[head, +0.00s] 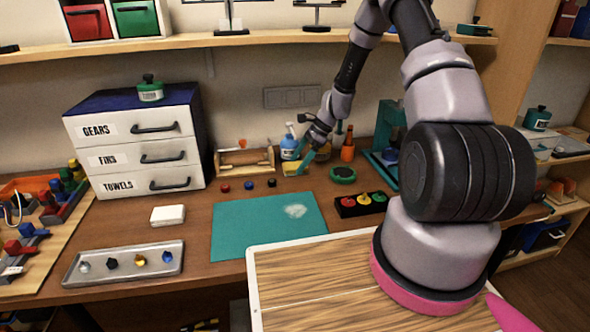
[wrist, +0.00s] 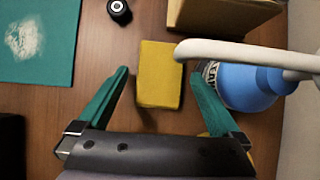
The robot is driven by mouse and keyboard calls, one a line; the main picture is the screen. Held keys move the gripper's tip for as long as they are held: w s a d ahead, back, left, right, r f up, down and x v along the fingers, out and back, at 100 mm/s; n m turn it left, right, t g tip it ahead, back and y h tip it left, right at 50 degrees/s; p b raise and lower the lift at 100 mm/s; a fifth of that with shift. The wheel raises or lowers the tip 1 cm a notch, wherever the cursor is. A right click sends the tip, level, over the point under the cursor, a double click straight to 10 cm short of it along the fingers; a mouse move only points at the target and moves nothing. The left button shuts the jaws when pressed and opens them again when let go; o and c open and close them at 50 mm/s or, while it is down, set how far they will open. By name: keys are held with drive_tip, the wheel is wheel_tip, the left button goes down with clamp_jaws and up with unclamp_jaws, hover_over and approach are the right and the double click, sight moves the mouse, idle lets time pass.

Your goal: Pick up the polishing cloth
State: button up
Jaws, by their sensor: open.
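A yellow rectangular pad (wrist: 160,73), which I take to be the polishing cloth, lies on the wooden bench. It also shows in the head view (head: 291,170), partly hidden by my gripper. My gripper (wrist: 158,75) is open and empty, with its teal fingers on either side of the pad's near part in the wrist view. I cannot tell how high the fingertips are above the bench. In the head view my gripper (head: 306,158) points down at the back of the bench.
A blue bottle (wrist: 245,85) with a pale spout stands close to the right finger. A wooden box (head: 244,160) stands left of the pad. A teal mat (head: 255,240) with a white patch lies in front. A white block (head: 168,215) lies further left.

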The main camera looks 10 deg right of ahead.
sight(298, 165)
drive_tip(key=shift+a+f, duration=0.25)
drive_tip(key=shift+f, duration=0.2)
drive_tip(key=c, duration=1.4)
drive_tip(key=shift+s+r, duration=0.15)
drive_tip(key=shift+r, duration=0.4)
drive_tip(key=shift+c, duration=0.2)
wheel_tip(298, 165, up, 6)
drive_tip(key=shift+f, duration=0.1)
drive_tip(key=s+d, duration=0.3)
drive_tip(key=s, duration=0.6)
drive_tip(key=s+d, duration=0.4)
drive_tip(key=s, duration=0.5)
drive_tip(key=shift+d, duration=0.3)
drive_tip(key=shift+s, duration=0.1)
